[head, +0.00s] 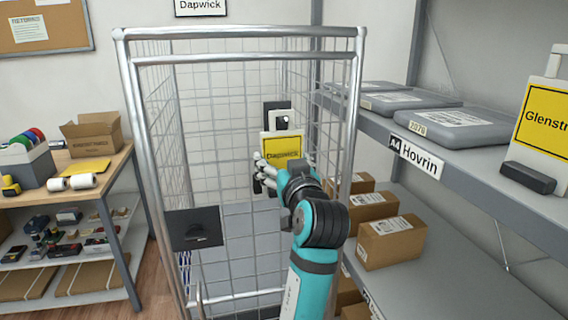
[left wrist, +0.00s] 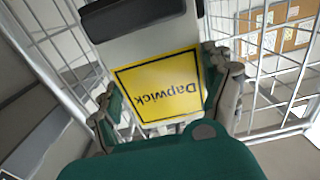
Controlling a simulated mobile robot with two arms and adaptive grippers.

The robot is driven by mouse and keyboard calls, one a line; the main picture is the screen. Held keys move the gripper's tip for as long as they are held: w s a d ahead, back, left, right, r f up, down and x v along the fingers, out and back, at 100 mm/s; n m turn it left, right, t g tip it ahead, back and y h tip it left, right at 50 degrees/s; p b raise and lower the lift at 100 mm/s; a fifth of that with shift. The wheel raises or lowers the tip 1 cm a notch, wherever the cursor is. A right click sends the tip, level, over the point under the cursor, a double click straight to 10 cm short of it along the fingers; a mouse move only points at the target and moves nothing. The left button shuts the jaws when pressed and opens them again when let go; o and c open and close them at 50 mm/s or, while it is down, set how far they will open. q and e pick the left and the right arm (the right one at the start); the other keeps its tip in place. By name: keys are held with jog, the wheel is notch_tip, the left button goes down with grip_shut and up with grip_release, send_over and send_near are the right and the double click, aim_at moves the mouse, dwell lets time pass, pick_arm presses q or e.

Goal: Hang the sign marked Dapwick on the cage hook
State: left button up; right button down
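The Dapwick sign (head: 284,151) is a white board with a yellow panel and a white loop on top. My left gripper (head: 268,175) is shut on its lower part, holding it upright at the cage. In the left wrist view the sign (left wrist: 160,88) appears upside down between the fingers (left wrist: 168,95). A dark plate (head: 270,106) shows behind the sign's loop, with a small pale spot in the opening. It looks like the cage hook's mount; whether the loop is around the hook or only in front of it, I cannot tell. My right gripper is not in view.
The wire cage (head: 215,110) has a label above it and a second dark plate (head: 195,229) on its front left. A grey shelf (head: 478,178) with flat cases, cartons and a Glenstr sign (head: 545,120) stands close on the right. A wooden bench (head: 110,168) is at left.

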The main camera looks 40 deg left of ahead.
aim_at(282, 118)
pick_arm(q)
jog(key=o, duration=0.3)
jog(key=shift+w+a+f, duration=0.1)
jog(key=shift+a, duration=0.1)
jog(key=shift+o, duration=0.2)
jog(key=shift+r, duration=0.4)
notch_tip(282, 118, up, 9)
jog(key=shift+r, duration=0.1)
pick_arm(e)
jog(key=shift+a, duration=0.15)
